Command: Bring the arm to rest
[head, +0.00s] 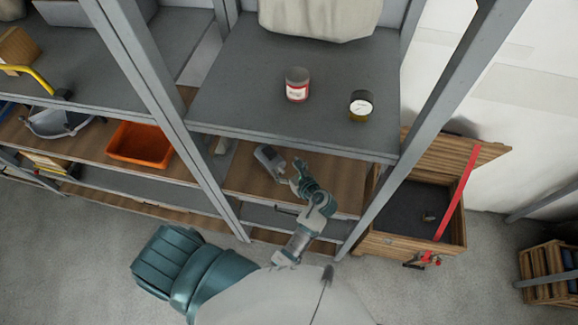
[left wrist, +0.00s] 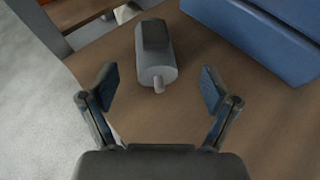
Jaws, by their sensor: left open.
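My left gripper (head: 297,180) is at the front of the wooden shelf under the grey upper shelf, beside a small grey device. It also shows in the left wrist view (left wrist: 159,86), with its two fingers wide apart and nothing held. The grey device (head: 268,160) lies on the wooden shelf. In the left wrist view the device (left wrist: 155,60) has a dark top and a short nub facing the gripper. It lies just ahead of the open fingers, and no contact shows. My right gripper does not show.
Grey rack posts (head: 437,105) flank my arm. An orange bin (head: 140,146) sits left, an open wooden crate (head: 385,243) right. A blue box (left wrist: 262,35) is near the device.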

